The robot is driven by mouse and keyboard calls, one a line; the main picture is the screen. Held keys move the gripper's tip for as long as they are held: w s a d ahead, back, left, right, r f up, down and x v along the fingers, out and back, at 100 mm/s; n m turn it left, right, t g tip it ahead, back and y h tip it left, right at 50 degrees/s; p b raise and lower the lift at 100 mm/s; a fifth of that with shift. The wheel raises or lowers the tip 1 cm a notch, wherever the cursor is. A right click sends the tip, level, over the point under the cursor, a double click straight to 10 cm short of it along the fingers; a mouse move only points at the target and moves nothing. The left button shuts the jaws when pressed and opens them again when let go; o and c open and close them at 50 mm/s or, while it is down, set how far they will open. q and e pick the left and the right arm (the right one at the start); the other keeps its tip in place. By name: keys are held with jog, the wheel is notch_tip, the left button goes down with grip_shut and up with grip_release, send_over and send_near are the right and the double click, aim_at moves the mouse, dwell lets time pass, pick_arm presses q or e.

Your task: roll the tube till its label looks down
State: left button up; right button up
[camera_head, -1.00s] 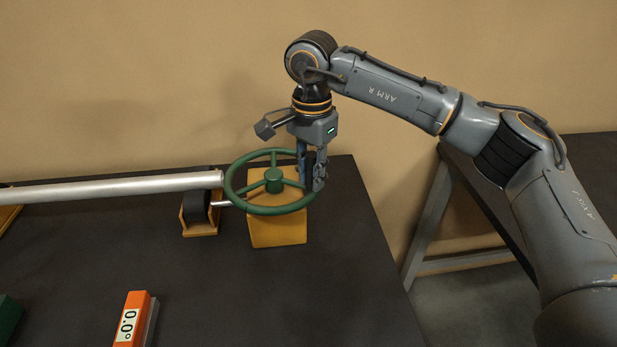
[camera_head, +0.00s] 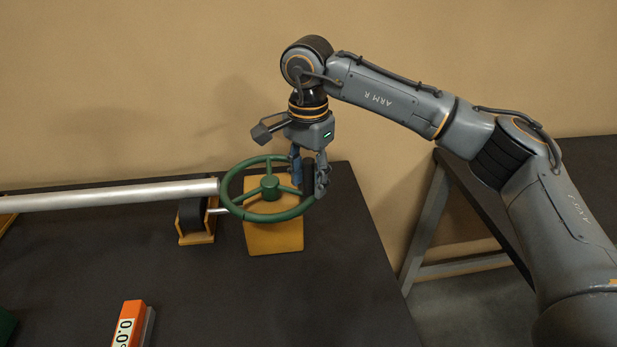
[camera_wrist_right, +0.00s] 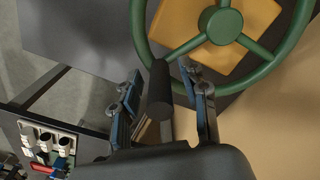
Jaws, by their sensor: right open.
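The tube (camera_head: 110,195) is a long pale metal cylinder lying level at the left in the head view. No label shows on its visible side. Its right end rests by a dark roller in a wooden stand (camera_head: 196,222). Beside it is a green three-spoke handwheel (camera_head: 252,214), also in the wrist view (camera_wrist_right: 262,68), with a black upright handle (camera_head: 308,178) on its rim. My right gripper (camera_head: 309,186) is open, its fingers on either side of this handle (camera_wrist_right: 160,90), with gaps showing in the wrist view. My left gripper is out of view.
A wooden block (camera_head: 274,238) sits under the handwheel. An orange readout box (camera_head: 130,322) showing 0.0° is at the front of the dark table (camera_head: 230,295). The table's right edge is near the wheel. A second dark table stands at the right.

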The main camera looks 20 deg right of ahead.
notch_tip(320, 180, up, 12)
jog(key=shift+f, duration=0.1)
jog(key=shift+f, duration=0.1)
dwell(0.4)
